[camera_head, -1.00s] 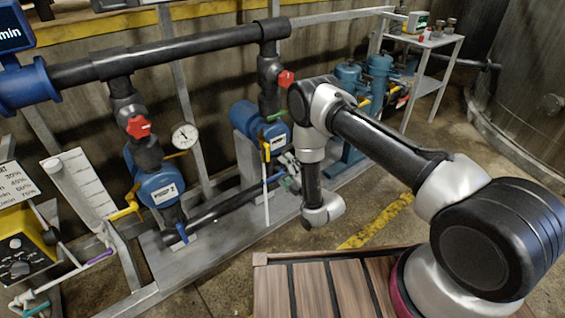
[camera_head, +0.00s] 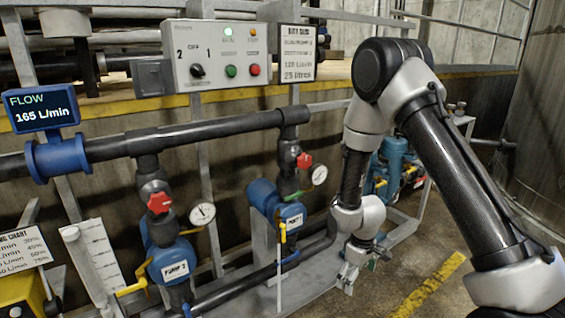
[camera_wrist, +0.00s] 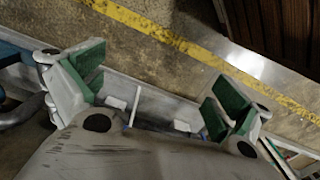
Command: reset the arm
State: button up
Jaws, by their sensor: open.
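My arm (camera_head: 449,150) rises from the lower right in the head view, bends at a high elbow and hangs down. My gripper (camera_head: 350,280) is at its lower end, pointing down beside the pump skid. In the wrist view my gripper (camera_wrist: 152,88) shows two green-padded fingers spread wide apart with nothing between them. Below the fingers lie a grey metal edge and the concrete floor.
A control panel (camera_head: 217,55) with a selector and buttons is at the back. A FLOW display (camera_head: 40,107) reads 165 L/min. Pump 2 (camera_head: 172,262) and another blue pump (camera_head: 290,215) stand left of my gripper. A yellow line (camera_head: 430,285) marks open floor at right.

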jog(key=s+d+r+m+t, duration=0.1)
jog(key=s+d+r+m, duration=0.2)
jog(key=s+r, duration=0.4)
jog(key=s+d+r+m+t, duration=0.2)
jog(key=s+d+r, duration=0.4)
jog(key=r, duration=1.4)
jog(key=s+d+r+m+t, duration=0.1)
jog(key=s+d+r+m, duration=0.2)
jog(key=s+r, duration=0.5)
notch_tip(320, 180, up, 6)
jog(key=shift+s+d+f+m+t, duration=0.1)
jog(key=shift+s+d+m+t, duration=0.25)
jog(key=shift+d, duration=0.55)
